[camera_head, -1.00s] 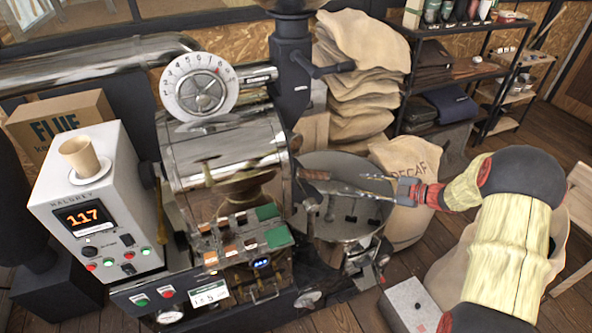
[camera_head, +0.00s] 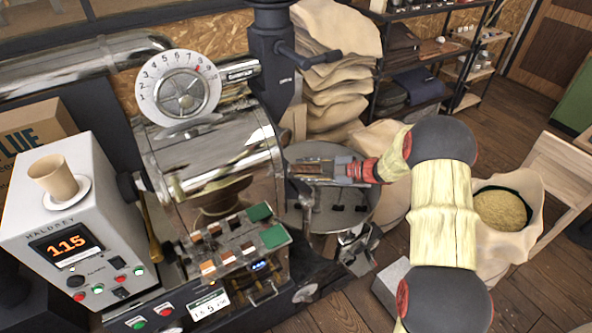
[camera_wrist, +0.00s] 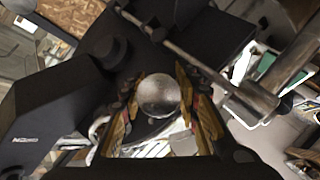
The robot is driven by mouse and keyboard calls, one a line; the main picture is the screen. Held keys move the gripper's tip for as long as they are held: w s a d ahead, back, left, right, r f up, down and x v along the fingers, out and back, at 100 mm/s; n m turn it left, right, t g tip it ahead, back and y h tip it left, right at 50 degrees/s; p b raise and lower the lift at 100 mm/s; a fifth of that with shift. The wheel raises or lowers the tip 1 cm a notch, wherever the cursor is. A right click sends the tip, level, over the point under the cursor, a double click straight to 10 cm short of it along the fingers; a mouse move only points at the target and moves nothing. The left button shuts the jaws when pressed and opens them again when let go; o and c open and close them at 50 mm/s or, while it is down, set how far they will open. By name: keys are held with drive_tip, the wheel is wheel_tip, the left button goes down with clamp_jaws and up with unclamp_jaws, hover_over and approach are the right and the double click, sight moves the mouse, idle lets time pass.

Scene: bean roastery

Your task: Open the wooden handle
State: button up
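My gripper (camera_head: 305,170) reaches in from the right to the right end of the roaster's shiny drum (camera_head: 215,155), above the round cooling tray (camera_head: 330,215). In the wrist view my gripper (camera_wrist: 160,98) has its two fingers spread apart. A round, grey, metallic-looking knob or disc (camera_wrist: 158,95) shows between them; I cannot tell whether they touch it. The wooden handle cannot be made out clearly at the drum's right end, where my gripper covers part of the view. A tan stick-like piece (camera_head: 153,240) stands at the drum's left side.
A white control box (camera_head: 70,215) with a paper cup (camera_head: 52,178) stands at the left. A dark column with a side lever (camera_head: 310,57) rises behind my gripper. Stacked sacks (camera_head: 340,70) are at the back. An open sack of beans (camera_head: 505,212) stands at the right.

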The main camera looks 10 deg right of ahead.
sight(296, 169)
drive_tip(key=shift+x, duration=1.55)
drive_tip(key=shift+c, duration=0.5)
drive_tip(key=shift+w+r, duration=0.1)
clamp_jaws()
drive_tip(key=shift+r, duration=0.1)
